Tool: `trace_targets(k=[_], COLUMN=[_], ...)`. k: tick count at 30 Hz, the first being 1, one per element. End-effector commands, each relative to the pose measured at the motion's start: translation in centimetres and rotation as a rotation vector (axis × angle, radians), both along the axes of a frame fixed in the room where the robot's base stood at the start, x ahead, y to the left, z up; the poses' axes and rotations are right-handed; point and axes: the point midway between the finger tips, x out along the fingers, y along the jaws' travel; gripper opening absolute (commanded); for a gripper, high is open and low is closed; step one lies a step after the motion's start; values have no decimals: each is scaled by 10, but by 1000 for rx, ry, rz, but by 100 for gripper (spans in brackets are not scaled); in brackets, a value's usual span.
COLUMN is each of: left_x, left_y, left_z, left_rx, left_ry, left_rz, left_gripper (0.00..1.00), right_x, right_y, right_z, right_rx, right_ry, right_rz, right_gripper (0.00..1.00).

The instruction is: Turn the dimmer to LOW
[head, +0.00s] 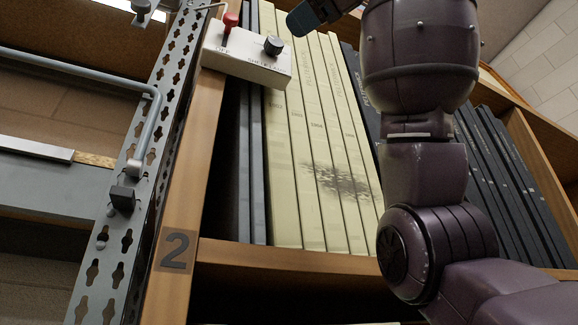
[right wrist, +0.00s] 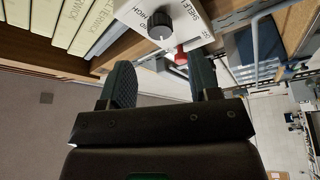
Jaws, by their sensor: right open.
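The dimmer is a dark round knob (head: 273,45) on a pale control box (head: 247,60) fixed at the top of the shelf upright. A red-capped switch (head: 230,22) stands left of the knob. In the right wrist view the knob (right wrist: 160,24) lies beyond the fingertips, with HIGH printed beside it; the red switch (right wrist: 181,56) also shows. I cannot read the knob's setting. My right gripper (right wrist: 161,78) is open and empty, its fingers apart and short of the knob. In the head view only part of it shows, at the top edge right of the box. My left gripper is out of view.
Pale bound volumes (head: 315,150) and dark ones (head: 500,180) fill the shelf below and right of the box. A perforated metal post (head: 118,240) and a grey bent rail (head: 152,110) stand left of the wooden upright (head: 190,180) marked 2.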

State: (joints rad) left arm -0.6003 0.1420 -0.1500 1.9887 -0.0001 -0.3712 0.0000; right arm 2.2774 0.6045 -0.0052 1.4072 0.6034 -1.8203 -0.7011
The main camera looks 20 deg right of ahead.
Motion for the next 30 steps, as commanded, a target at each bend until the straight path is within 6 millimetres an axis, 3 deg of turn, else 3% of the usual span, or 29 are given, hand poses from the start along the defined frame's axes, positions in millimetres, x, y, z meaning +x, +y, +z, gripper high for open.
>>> trace_targets(k=[3, 10, 30], left_x=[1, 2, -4], left_y=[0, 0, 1], left_z=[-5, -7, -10], left_rx=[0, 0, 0], left_ry=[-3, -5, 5], left_rz=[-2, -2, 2], left_gripper=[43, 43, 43], right_x=[-17, -34, -36], right_y=[-7, -14, -14], right_z=[-5, -7, -7], right_rx=[0, 0, -1], right_ry=[-1, 1, 2], right_rz=[0, 0, 0], right_gripper=[56, 56, 56])
